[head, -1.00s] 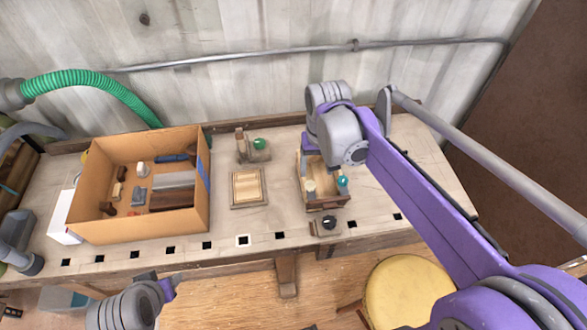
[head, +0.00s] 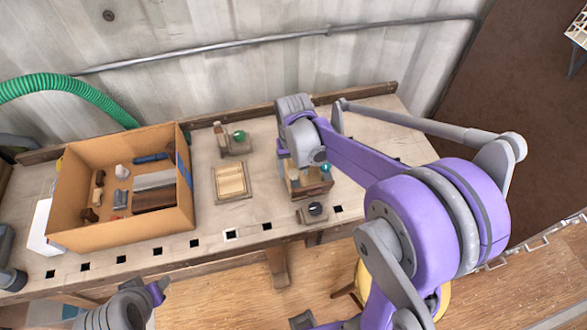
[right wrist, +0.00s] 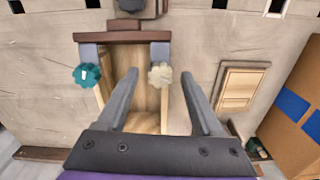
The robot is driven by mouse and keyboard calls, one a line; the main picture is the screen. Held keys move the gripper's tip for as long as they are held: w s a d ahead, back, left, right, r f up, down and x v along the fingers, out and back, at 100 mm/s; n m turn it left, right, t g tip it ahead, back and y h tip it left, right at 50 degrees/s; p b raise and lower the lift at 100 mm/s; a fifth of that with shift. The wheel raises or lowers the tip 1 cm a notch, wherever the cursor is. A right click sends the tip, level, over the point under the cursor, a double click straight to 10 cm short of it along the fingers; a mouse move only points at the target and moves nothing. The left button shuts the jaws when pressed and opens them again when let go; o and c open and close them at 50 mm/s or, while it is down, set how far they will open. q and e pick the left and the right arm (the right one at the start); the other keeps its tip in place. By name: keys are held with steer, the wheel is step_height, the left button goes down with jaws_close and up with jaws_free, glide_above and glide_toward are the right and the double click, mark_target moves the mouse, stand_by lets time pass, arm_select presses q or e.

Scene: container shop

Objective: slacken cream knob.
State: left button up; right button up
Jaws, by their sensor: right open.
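A teal knob (right wrist: 87,76) sits on the same fixture, outside the fingers.
A cardboard box (head: 120,235) with several loose parts stands on the left of the bench. A framed wooden panel (head: 231,182), a stand with a green knob (head: 239,136) and a block with a dark knob (head: 314,210) are near the fixture.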

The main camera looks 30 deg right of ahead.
steer(key=shift+f, duration=0.1)
jaws_close()
stand_by(0.3)
arm_select(q)
steer(key=shift+f, duration=0.15)
arm_select(e)
steer(key=shift+n, duration=0.3)
steer(key=n+b, duration=0.1)
steer(key=n, duration=0.1)
steer(key=shift+n, duration=0.3)
steer(key=n+b, duration=0.1)
steer(key=n, duration=0.3)
steer(key=shift+n, duration=0.3)
steer(key=n, duration=0.4)
steer(key=shift+b, duration=0.35)
arm_select(q)
steer(key=shift+s+f, duration=0.25)
steer(key=shift+f, duration=0.4)
steer(key=shift+s+f, duration=0.2)
steer(key=shift+f, duration=0.4)
steer(key=shift+s+f, duration=0.25)
steer(key=shift+f, duration=0.4)
arm_select(e)
steer(key=shift+n, duration=2.1)
